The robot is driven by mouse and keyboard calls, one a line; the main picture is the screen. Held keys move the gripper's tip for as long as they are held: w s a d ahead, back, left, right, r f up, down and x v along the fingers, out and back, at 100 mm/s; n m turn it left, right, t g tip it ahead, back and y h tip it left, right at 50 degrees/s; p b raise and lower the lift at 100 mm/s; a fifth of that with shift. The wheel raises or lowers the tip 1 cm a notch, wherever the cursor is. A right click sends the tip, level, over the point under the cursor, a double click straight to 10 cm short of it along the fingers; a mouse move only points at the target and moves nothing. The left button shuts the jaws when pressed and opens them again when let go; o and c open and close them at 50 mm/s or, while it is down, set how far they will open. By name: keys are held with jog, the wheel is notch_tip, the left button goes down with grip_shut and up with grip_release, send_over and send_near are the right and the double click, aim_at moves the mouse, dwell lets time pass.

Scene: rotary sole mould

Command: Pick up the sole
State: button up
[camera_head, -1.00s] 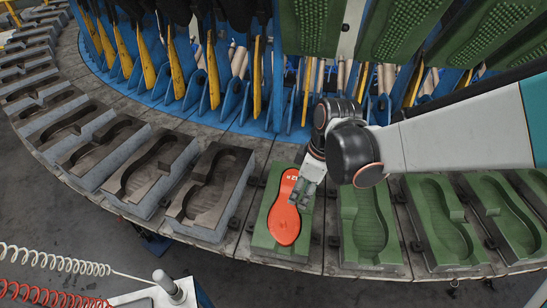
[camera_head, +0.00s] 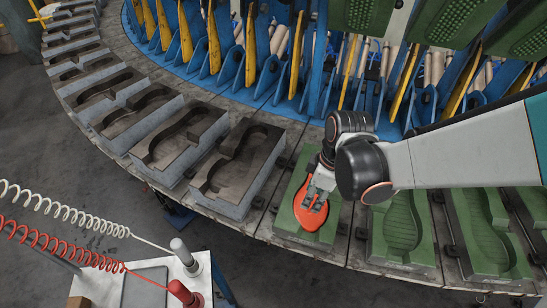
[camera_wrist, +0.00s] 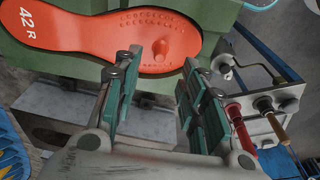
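The sole (camera_head: 308,222) is orange-red and lies in a green mould (camera_head: 284,222) on the round table. In the wrist view the sole (camera_wrist: 95,28) bears "42 R" at its left part and has a small raised knob towards its rounded right end. My gripper (camera_head: 317,199) is over the sole in the head view and hides part of it. In the wrist view my gripper (camera_wrist: 163,58) is open, its two fingers apart with nothing between them. The fingertips point at the rounded end near the knob; I cannot tell whether they touch it.
Dark moulds (camera_head: 238,165) line the table to the left, and more green moulds (camera_head: 400,226) to the right. Blue frames with yellow levers (camera_head: 295,62) stand behind. A small stand (camera_head: 100,286) with coiled hoses and tools is at the lower left.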

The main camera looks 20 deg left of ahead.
aim_at(311, 205)
jog(key=f+b, duration=0.2)
jog(key=f, duration=0.1)
jog(key=f+b, duration=0.1)
jog(key=f, duration=0.1)
jog(key=shift+a, duration=0.25)
jog(key=shift+r, duration=0.1)
grip_shut()
